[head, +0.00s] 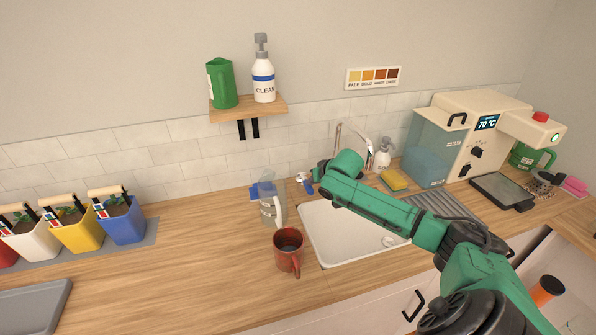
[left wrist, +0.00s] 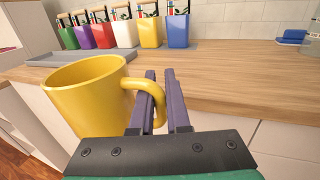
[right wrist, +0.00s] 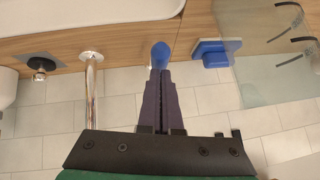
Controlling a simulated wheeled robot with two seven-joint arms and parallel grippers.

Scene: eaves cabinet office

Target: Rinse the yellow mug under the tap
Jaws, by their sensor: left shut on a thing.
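The yellow mug (left wrist: 88,92) shows only in the left wrist view. My left gripper (left wrist: 160,80) is shut on its handle; the mug looks upright, in front of the counter. My right gripper (right wrist: 160,75) has its fingers together, with their tips at a blue knob (right wrist: 161,52); I cannot tell if they touch it. In the head view this gripper (head: 307,182) is at the back left corner of the sink, partly hidden by my arm. The chrome tap (head: 350,137) curves up behind my arm, and it also shows in the right wrist view (right wrist: 92,100). No water is visible.
The white sink (head: 345,235) is partly covered by my right arm. A red-brown mug (head: 289,254) and a clear jug (head: 271,208) stand left of it. Soap (head: 382,155) and a sponge (head: 395,180) are behind. The counter's middle (head: 190,260) is clear.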

